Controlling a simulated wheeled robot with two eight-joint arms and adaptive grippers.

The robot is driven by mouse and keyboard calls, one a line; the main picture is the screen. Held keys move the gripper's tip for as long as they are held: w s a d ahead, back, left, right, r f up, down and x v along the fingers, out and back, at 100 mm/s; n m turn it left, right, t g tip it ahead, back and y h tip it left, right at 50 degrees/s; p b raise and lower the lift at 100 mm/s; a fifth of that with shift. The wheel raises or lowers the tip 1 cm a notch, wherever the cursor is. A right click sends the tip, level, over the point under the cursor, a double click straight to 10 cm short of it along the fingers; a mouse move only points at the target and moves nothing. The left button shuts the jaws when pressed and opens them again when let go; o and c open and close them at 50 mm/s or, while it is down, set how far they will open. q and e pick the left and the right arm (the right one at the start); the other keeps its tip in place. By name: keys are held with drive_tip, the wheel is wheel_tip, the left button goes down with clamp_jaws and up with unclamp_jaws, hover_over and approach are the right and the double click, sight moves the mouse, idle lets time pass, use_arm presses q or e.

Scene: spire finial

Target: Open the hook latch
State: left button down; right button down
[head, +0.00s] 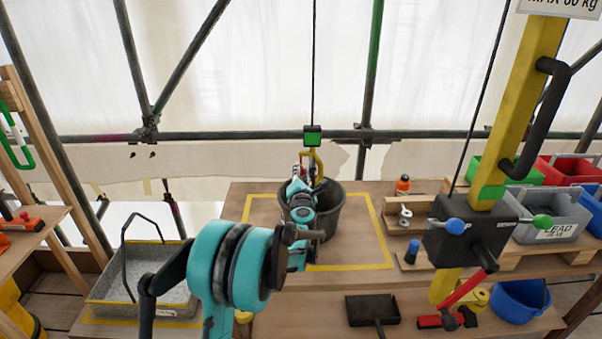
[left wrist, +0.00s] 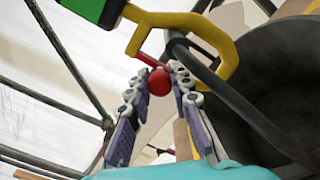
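The yellow crane hook (head: 313,160) hangs under a green block (head: 312,136) above the dark bucket (head: 334,218). In the left wrist view the hook (left wrist: 222,48) curves around the bucket's dark handle (left wrist: 232,98). A red latch bar (left wrist: 147,60) ending in a red ball (left wrist: 159,82) shows at the hook's mouth. My left gripper (head: 306,184) is at the hook, over the bucket's left side. In the wrist view its fingers (left wrist: 160,80) stand apart on either side of the red ball; contact is unclear. My right gripper is not in view.
The bucket stands inside a yellow outline (head: 372,268) on the wooden bench. A black winch box (head: 466,240) on a yellow post stands at right. A grey tray (head: 120,290) is at left. An orange bottle (head: 403,184) stands behind the bench's right part.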

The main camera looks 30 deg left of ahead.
use_arm(q)
drive_tip(key=shift+s+a+m, duration=0.1)
drive_tip(key=shift+m, duration=0.3)
drive_tip(key=shift+s+a+r+m+p, duration=0.3)
drive_tip(key=shift+a+r+m+p, duration=0.4)
drive_tip(key=shift+m, duration=2.45)
drive_tip(key=shift+s+a+r+m+p, duration=0.35)
drive_tip(key=shift+r+m+p, duration=0.35)
drive_tip(key=shift+m, duration=2.5)
drive_tip(key=shift+s+a+r+m+p, duration=0.4)
drive_tip(key=shift+r+m, duration=0.5)
drive_tip(key=shift+m, duration=2.25)
drive_tip(key=shift+w+a, duration=0.1)
drive_tip(key=c, duration=1.6)
unclamp_jaws()
